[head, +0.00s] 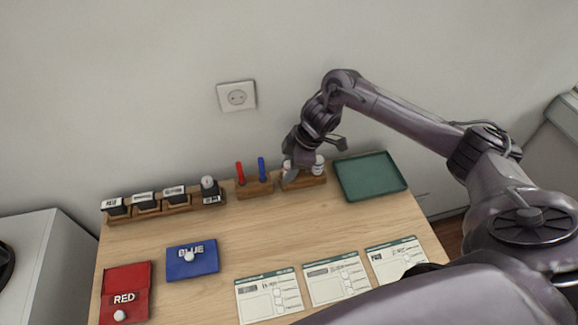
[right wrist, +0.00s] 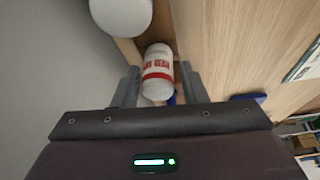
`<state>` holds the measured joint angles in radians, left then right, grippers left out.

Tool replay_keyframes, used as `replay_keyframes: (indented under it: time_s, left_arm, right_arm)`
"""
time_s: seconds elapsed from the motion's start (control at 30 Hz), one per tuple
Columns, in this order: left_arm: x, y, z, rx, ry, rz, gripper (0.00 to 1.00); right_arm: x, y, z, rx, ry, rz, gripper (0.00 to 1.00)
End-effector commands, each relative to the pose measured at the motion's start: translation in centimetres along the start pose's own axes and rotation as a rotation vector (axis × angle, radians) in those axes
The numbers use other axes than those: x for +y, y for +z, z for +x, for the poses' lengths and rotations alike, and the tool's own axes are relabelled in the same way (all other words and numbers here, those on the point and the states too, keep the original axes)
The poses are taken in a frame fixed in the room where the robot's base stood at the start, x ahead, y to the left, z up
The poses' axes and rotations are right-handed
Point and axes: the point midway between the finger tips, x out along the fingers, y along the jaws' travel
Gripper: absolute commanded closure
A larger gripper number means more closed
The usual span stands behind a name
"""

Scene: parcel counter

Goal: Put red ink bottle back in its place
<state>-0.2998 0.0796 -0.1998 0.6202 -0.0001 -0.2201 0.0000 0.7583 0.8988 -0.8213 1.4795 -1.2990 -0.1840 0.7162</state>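The red ink bottle (right wrist: 158,75), white with a red label, is between the two fingers of my right gripper (right wrist: 158,88) in the right wrist view. A narrow gap shows between the bottle and the fingers, so the gripper looks open around it. In the head view my right gripper (head: 301,166) is down at the wooden ink holder (head: 303,184) and mostly hides the bottle. A second white bottle (head: 318,164) stands in the holder's right side; its white top (right wrist: 121,12) also shows in the right wrist view. My left gripper is out of view.
Red and blue markers stand in a wooden block (head: 254,190) left of the holder. A green tray (head: 370,176) is at right. Stamps sit in a rack (head: 164,208) at left. Red (head: 125,290) and blue (head: 192,261) pads and several forms lie in front. The middle counter is clear.

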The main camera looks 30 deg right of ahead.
Motion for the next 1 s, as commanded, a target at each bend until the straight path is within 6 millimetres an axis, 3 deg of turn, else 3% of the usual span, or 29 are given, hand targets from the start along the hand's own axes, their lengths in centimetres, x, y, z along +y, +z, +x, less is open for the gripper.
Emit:
replay_keyframes:
  time_s: [0.33, 1.0]
  left_arm:
    - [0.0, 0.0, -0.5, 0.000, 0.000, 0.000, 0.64]
    - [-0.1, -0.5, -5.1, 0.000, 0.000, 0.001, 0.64]
  right_arm:
    - [0.0, 0.0, -0.5, 0.000, 0.000, 0.000, 0.62]
    - [0.0, -0.1, -5.3, -0.001, 0.000, 0.000, 0.62]
